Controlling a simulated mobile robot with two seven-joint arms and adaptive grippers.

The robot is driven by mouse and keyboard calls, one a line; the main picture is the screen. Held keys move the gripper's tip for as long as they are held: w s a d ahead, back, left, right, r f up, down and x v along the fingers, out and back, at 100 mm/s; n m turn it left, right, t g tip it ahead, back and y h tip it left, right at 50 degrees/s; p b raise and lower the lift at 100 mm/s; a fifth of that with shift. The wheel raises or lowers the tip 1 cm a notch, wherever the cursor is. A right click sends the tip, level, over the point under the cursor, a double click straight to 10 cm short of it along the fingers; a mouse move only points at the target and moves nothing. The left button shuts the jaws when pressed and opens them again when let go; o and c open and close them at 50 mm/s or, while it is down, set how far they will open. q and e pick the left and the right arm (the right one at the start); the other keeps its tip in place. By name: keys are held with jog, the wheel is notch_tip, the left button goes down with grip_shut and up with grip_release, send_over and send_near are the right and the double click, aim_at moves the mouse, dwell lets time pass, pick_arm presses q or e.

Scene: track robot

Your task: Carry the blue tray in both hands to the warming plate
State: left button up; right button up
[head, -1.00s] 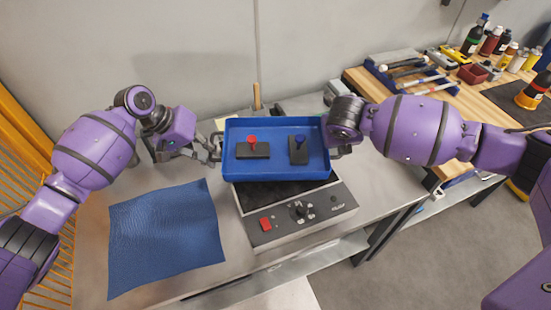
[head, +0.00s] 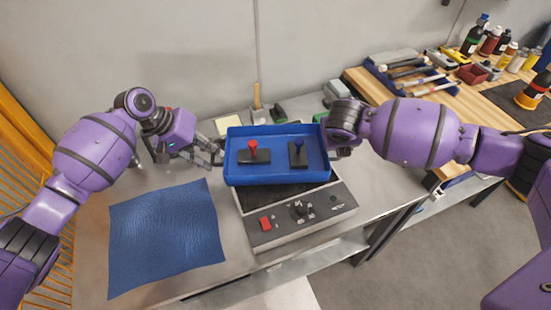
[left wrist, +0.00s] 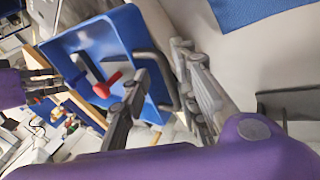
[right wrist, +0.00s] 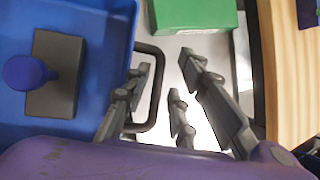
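The blue tray (head: 278,173) lies over the back part of the warming plate (head: 290,228), a grey box with a dark top. Whether it rests flat there is hard to tell. It carries two dark blocks, one with a red knob (head: 252,145) and one with a blue knob (head: 298,146). My left gripper (head: 212,155) is at the tray's left end; in the left wrist view its fingers (left wrist: 160,62) stand apart around the handle. My right gripper (right wrist: 163,70) is open, its fingers apart on either side of the right handle (right wrist: 154,100); the head view mostly hides them.
A blue cloth (head: 165,240) lies on the table to the left. The plate's front panel has a red switch (head: 265,223) and dials. Small items, including a green block (right wrist: 195,14), stand behind the tray. A wooden bench (head: 440,97) with tools and bottles is at the right.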

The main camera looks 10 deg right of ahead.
pick_arm(q)
jog(key=v, duration=0.7)
jog(key=shift+a+r, duration=0.2)
jog(key=shift+r, duration=0.05)
pick_arm(e)
jog(key=v, duration=1.2)
jog(key=shift+s, duration=0.1)
